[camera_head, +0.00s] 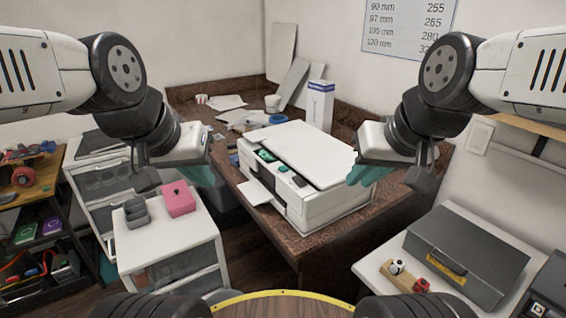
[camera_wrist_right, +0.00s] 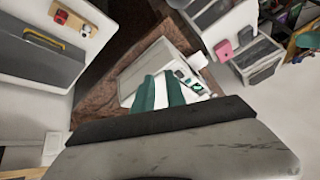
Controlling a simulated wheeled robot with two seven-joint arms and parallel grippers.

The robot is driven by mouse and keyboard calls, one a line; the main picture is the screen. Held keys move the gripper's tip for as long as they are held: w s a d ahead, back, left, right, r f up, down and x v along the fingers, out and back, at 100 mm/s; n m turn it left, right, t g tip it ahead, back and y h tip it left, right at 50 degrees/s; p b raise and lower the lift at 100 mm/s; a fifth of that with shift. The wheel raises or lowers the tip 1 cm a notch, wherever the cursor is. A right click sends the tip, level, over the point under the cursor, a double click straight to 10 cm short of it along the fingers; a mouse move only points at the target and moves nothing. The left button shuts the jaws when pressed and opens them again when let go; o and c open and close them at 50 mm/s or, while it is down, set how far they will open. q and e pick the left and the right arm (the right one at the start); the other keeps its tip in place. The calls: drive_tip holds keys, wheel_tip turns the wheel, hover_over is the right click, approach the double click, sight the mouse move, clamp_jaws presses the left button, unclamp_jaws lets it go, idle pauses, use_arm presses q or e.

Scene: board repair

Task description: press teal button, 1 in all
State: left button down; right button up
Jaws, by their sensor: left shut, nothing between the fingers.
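A white printer-like machine (camera_head: 300,152) stands on the brown desk. Its control panel carries a teal patch (camera_head: 267,155) and a smaller teal spot (camera_head: 283,168); which is the button I cannot tell. A teal spot on the panel also shows in the right wrist view (camera_wrist_right: 196,86). My left gripper (camera_head: 203,176) is shut and empty, with teal fingers, left of the machine and apart from the panel. My right gripper (camera_head: 366,174) is at the machine's right side; in the right wrist view its teal fingers (camera_wrist_right: 161,91) have a narrow empty gap between them.
The brown desk (camera_head: 270,225) has papers and a blue tape roll (camera_head: 278,119) behind the machine. A pink box (camera_head: 179,200) sits on a white drawer unit (camera_head: 160,243) at left. A grey case (camera_head: 470,250) lies on a white surface at right.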

drive_tip(key=shift+c, duration=0.3)
clamp_jaws()
